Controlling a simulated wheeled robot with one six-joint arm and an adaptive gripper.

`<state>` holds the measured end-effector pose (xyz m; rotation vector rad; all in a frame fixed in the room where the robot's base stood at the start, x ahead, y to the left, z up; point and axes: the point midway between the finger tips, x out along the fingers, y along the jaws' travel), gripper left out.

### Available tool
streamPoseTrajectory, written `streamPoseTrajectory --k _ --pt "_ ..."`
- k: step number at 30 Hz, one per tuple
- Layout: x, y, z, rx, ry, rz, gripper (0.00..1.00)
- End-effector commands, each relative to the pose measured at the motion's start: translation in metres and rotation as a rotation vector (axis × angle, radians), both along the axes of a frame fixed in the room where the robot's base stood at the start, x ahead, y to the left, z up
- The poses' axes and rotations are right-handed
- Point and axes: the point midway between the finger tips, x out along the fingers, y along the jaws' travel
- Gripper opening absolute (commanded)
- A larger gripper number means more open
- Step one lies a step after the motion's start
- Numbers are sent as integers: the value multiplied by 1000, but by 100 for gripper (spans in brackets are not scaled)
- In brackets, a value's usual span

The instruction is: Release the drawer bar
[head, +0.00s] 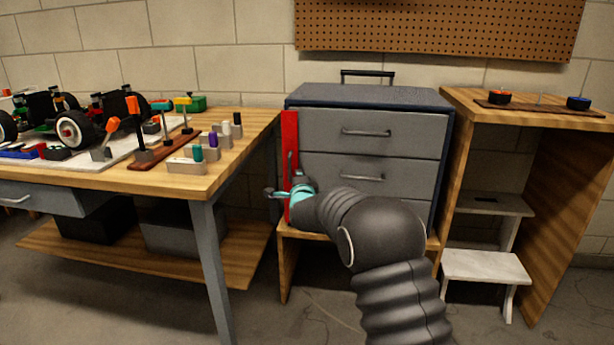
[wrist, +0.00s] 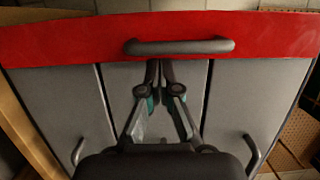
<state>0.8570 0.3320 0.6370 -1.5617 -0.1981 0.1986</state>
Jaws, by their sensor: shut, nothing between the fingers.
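The red drawer bar (head: 290,130) stands upright along the left side of the grey drawer cabinet's front (head: 371,150). In the wrist view the bar (wrist: 70,40) runs across the top, with a dark handle (wrist: 180,46) on it. My gripper (head: 283,191) is in front of the bar's lower half, at the cabinet's left edge. In the wrist view my gripper (wrist: 160,68) is shut and empty, its fingertips right by the handle. I cannot tell whether they touch it. My arm hides the lower drawers in the head view.
The drawers have handles (head: 366,132), and all look closed. A wooden workbench (head: 240,150) with car parts and tools stands at the left. A wooden stand (head: 462,105) with a step stool (head: 486,268) beneath is close on the right.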

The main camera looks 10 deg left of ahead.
Motion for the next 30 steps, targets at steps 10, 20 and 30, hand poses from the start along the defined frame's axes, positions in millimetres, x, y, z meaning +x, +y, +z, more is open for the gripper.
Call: streamPoseTrajectory --k 10,20,30 --pt "-7 9 0 0 0 -1 0" --pt "-7 9 -1 0 0 -1 0" --pt "-9 9 -1 0 0 -4 0"
